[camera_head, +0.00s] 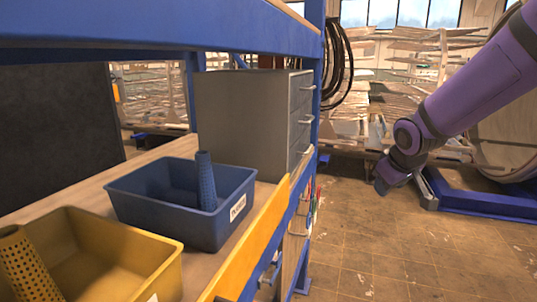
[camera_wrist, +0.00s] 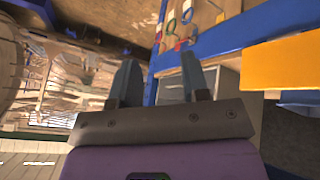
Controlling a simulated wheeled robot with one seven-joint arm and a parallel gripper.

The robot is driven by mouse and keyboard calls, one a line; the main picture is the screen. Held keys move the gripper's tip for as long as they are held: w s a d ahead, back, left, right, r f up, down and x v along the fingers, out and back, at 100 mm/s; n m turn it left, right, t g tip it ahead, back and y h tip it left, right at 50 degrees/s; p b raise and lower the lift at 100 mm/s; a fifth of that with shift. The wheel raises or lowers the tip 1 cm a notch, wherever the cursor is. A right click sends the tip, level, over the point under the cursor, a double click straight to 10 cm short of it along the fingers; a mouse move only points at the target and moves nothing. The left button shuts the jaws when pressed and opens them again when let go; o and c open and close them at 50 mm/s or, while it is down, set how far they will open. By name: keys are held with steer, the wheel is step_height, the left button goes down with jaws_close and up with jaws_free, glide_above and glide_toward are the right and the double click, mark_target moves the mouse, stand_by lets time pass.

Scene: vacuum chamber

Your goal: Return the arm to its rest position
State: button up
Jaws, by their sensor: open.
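My purple arm (camera_head: 470,85) reaches in from the right edge in the head view, bent at the wrist over open floor. My gripper (camera_head: 383,188) is at its lower end, clear of the shelf and apart from everything. In the wrist view my gripper (camera_wrist: 158,80) shows two grey-blue fingers standing well apart, with nothing between them. The fingertips are too small to make out in the head view.
A blue-framed shelf holds a blue bin (camera_head: 150,205) with a perforated blue cylinder (camera_head: 206,180), and a yellow bin (camera_head: 120,255) with a perforated yellow cylinder (camera_head: 28,268). A grey drawer cabinet (camera_head: 245,115) stands behind.

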steer(key=s+r+m, duration=0.2)
steer(key=s+r, duration=0.2)
steer(key=s, duration=1)
steer(key=s+d+r+m+g, duration=0.1)
steer(key=s+r, duration=0.4)
steer(key=s, duration=0.8)
steer(key=shift+s+r+m+y, duration=0.2)
steer(key=shift+s+m+y, duration=0.2)
steer(key=shift+m, duration=0.4)
steer(key=shift+d, duration=0.1)
